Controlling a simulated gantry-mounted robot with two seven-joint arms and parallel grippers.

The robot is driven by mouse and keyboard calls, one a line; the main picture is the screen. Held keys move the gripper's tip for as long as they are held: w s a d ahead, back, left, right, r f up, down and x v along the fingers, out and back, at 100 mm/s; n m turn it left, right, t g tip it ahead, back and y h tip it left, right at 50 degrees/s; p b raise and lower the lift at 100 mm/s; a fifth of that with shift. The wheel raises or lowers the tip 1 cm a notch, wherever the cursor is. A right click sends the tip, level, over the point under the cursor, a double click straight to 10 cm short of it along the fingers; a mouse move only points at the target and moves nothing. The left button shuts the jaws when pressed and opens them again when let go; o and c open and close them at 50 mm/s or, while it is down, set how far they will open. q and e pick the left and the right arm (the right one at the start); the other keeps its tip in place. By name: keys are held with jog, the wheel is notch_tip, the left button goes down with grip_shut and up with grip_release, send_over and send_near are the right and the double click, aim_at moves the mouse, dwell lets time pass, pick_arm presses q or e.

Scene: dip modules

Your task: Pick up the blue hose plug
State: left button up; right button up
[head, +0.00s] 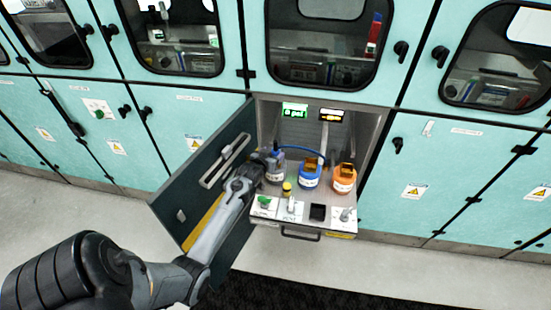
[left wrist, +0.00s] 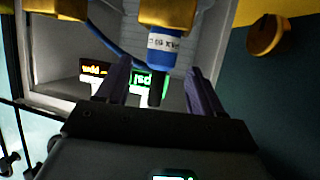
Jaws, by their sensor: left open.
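The blue hose plug (left wrist: 165,50) shows in the left wrist view as a blue cylinder with a white printed label and a dark narrow tip. A yellow part joins its upper end in that picture. My left gripper (left wrist: 158,85) is open, with one finger on each side of the plug's dark tip in the picture. Gaps show on both sides, and I see no contact. In the head view, my left gripper (head: 258,165) reaches into the open compartment at its left side, beside a dark blue labelled piece (head: 275,177). My right gripper is out of view.
A blue container (head: 309,177) and an orange container (head: 344,179) stand to the right. A blue hose (head: 293,149) runs behind. The open door (head: 185,180) is close to my left arm. A panel (head: 268,207) with controls lies in front; lit displays (head: 294,110) hang above.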

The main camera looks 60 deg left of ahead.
aim_at(275, 150)
pick_arm(q)
jog(key=shift+b+x, duration=0.75)
jog(key=shift+x, duration=2.05)
jog(key=c, duration=1.1)
jog(key=shift+c, duration=0.2)
jog(key=shift+r, duration=0.15)
